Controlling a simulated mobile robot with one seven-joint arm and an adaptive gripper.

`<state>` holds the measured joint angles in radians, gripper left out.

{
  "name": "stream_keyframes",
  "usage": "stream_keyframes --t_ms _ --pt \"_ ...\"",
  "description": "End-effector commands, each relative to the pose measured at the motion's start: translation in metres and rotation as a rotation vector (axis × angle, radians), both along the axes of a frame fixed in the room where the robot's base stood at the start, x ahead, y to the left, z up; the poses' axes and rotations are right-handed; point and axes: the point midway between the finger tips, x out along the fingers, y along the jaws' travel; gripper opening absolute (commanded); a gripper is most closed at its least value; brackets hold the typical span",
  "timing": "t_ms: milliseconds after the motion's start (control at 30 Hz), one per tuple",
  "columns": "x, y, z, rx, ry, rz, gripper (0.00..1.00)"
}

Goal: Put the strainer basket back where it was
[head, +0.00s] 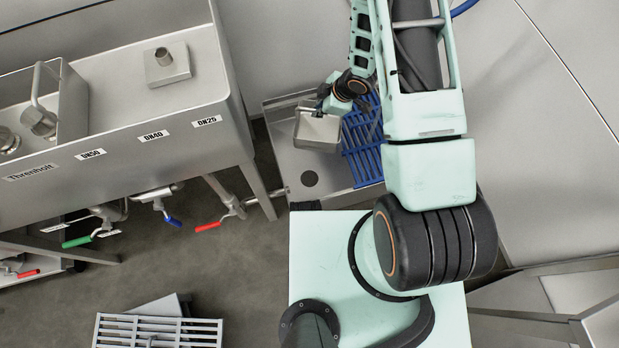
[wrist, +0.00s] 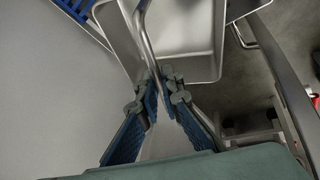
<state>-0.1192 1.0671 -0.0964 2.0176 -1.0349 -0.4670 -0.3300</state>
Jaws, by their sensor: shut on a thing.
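The strainer basket (head: 317,130) is a small grey metal box with a wire handle. In the head view it hangs over the low metal tray (head: 295,165), left of a blue grate. In the wrist view the basket (wrist: 190,45) is at the top, with its bent rod handle (wrist: 146,40) running down between the fingers. My gripper (wrist: 158,85) is shut on that handle. In the head view my gripper (head: 324,100) is small and partly hidden by my wrist. Whether the basket touches the tray cannot be told.
A blue grate (head: 362,145) lies on the tray, beside a round dark hole (head: 309,178). At left stands a steel tank (head: 150,100) labelled Threnholt, DN50, DN40 and DN25, with colored valve handles below. A pale slatted grate (head: 158,331) lies lower left.

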Motion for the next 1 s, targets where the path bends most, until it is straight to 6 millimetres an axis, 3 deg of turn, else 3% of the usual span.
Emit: stream_keyframes --t_ms 33,467,700,900,1000 --pt "-0.003 0.002 -0.025 0.002 0.002 0.033 0.00" --pt "-0.032 0.024 -0.146 0.000 0.001 0.343 0.00" --pt "-0.042 0.030 -0.230 -0.001 0.002 0.423 0.00" --pt "-0.043 0.031 -0.280 0.000 -0.001 0.435 0.00" --pt "-0.042 0.031 -0.293 0.000 -0.001 0.434 0.00"
